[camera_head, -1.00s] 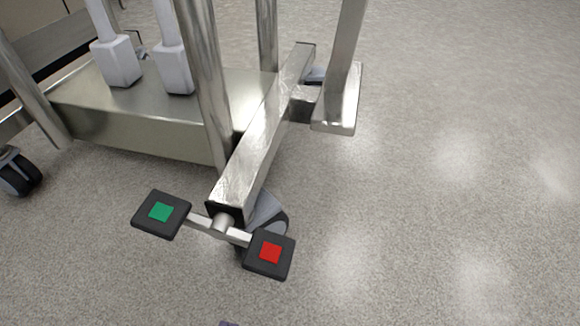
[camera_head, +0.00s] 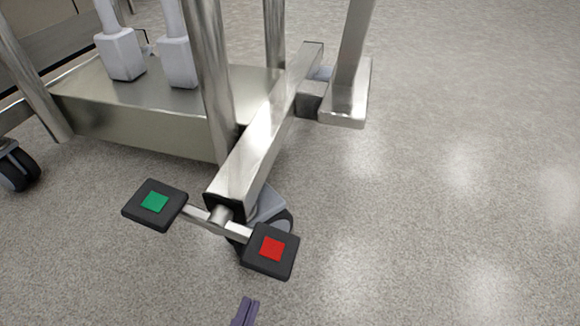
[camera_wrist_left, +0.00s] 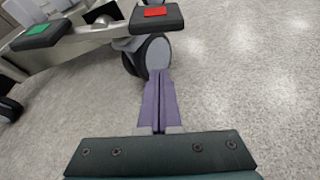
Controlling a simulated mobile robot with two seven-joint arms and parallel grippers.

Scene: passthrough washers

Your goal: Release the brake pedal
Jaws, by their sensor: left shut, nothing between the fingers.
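The brake pedal is a bar with two black pads at the foot of a metal cart frame. The pad with the green square (camera_head: 154,203) is at the left, and the pad with the red square (camera_head: 271,250) is at the right. In the left wrist view the green pad (camera_wrist_left: 42,34) and the red pad (camera_wrist_left: 157,17) show at the top. My left gripper (camera_head: 248,303) has purple fingers, shut and empty, at the bottom edge of the head view, below the red pad and apart from it. Its fingers (camera_wrist_left: 159,80) point toward the caster under the pedal.
A metal cart (camera_head: 150,120) with a low shelf and upright posts stands at the upper left. A caster (camera_head: 268,208) sits under the pedal and another (camera_head: 17,165) at the far left. The speckled floor (camera_head: 450,200) at right is clear.

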